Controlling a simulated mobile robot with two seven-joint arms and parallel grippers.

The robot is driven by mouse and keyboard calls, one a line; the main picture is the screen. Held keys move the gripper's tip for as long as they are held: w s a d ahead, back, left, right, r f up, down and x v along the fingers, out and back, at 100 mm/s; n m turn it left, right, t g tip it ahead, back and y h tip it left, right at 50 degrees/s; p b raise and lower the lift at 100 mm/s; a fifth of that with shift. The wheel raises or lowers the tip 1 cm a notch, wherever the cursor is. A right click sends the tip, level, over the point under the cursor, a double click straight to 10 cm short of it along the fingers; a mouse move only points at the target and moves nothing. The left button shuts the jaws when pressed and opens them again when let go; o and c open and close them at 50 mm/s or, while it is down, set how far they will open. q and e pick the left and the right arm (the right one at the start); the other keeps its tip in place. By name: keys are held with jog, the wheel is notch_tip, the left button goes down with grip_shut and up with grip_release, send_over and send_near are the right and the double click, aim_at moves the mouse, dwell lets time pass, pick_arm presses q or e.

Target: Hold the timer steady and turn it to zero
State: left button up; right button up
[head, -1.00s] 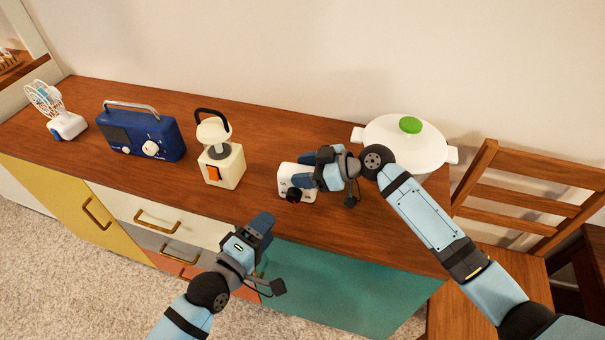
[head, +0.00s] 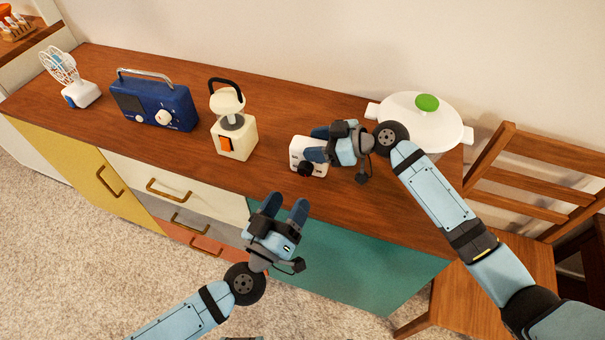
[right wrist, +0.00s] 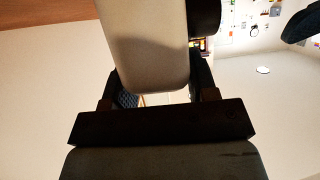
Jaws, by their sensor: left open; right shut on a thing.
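The timer (head: 300,150) is a small white box with a black knob (head: 305,169) on its front face. It stands on the wooden hutch top, near the front edge. My right gripper (head: 318,145) is shut on the timer from the right, and its fingers hide part of the box. In the right wrist view the pale timer body (right wrist: 147,50) sits between the fingers, with the dark knob (right wrist: 204,16) at its side. My left gripper (head: 284,208) is open and empty, in front of the hutch and below the timer in the picture, its fingers pointing up toward the hutch.
Left of the timer stand a cream appliance with an orange switch (head: 234,140), a blue radio (head: 155,103) and a small fan (head: 75,85). A wooden chair (head: 530,190) stands at the right.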

aim_at(304, 174)
pick_arm(q)
notch_tip(304, 174, down, 4)
jog(key=m+g+y, duration=0.1)
jog(key=m+y, duration=0.2)
jog(key=m, duration=0.1)
jog(key=x, duration=1)
jog(key=shift+w+a+f, duration=0.15)
jog(key=shift+w+a, duration=0.05)
jog(key=shift+w, duration=0.3)
jog(key=c, duration=0.9)
jog(key=shift+n, duration=0.4)
